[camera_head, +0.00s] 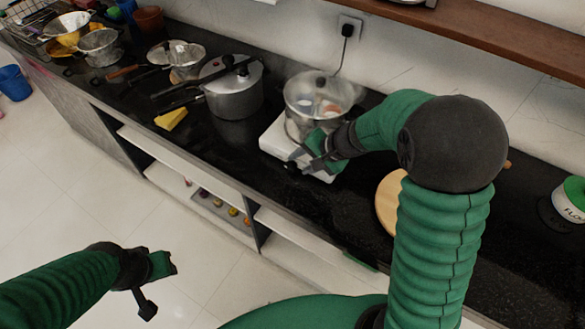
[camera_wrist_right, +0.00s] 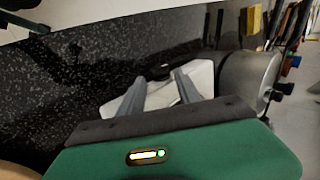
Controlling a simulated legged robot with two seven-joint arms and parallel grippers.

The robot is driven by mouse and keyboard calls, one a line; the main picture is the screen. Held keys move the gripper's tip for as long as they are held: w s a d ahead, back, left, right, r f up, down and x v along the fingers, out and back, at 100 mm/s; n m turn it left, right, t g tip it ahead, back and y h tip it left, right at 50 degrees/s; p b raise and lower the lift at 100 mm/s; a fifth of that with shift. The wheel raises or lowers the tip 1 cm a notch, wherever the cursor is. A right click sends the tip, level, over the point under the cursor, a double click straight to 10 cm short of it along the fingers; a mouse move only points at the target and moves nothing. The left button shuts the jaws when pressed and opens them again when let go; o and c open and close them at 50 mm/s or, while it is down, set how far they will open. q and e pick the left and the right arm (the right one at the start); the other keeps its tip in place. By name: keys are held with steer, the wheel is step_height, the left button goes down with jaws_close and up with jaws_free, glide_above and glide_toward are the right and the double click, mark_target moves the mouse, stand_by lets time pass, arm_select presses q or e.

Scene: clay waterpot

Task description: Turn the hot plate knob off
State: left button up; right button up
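The white hot plate (camera_head: 276,143) stands on the black counter with a glass pot (camera_head: 312,100) on top. My right gripper (camera_head: 303,161) is at the hot plate's front edge, and a small dark spot there may be the knob; the fingers partly cover it. In the right wrist view, the two grey fingers (camera_wrist_right: 160,86) are spread apart, with the white hot plate (camera_wrist_right: 203,78) beyond and between them. I cannot tell whether they touch the knob. My left gripper (camera_head: 160,286) is open and empty over the floor, away from the counter.
A silver pressure cooker (camera_head: 236,94) stands left of the hot plate, with a yellow sponge (camera_head: 171,118) near it. A round wooden board (camera_head: 388,202) lies to the right, partly behind my right arm. A wooden shelf (camera_head: 480,35) overhangs the back. Open shelves (camera_head: 190,165) are below the counter.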

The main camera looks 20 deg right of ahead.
mark_target(292, 168)
steer(key=x, duration=0.4)
steer(key=shift+w+f+b, duration=0.2)
steer(key=shift+f+b, duration=0.15)
steer(key=shift+f, duration=0.05)
steer(key=shift+w+a+f, duration=0.1)
steer(key=shift+w+a, duration=0.05)
steer(key=shift+a, duration=0.05)
jaws_close()
steer(key=t+b, duration=0.1)
steer(key=b, duration=0.4)
steer(key=shift+d+f+y+b, duration=0.15)
steer(key=shift+f+y+b, duration=0.15)
steer(key=shift+f+b, duration=0.1)
steer(key=shift+r, duration=0.4)
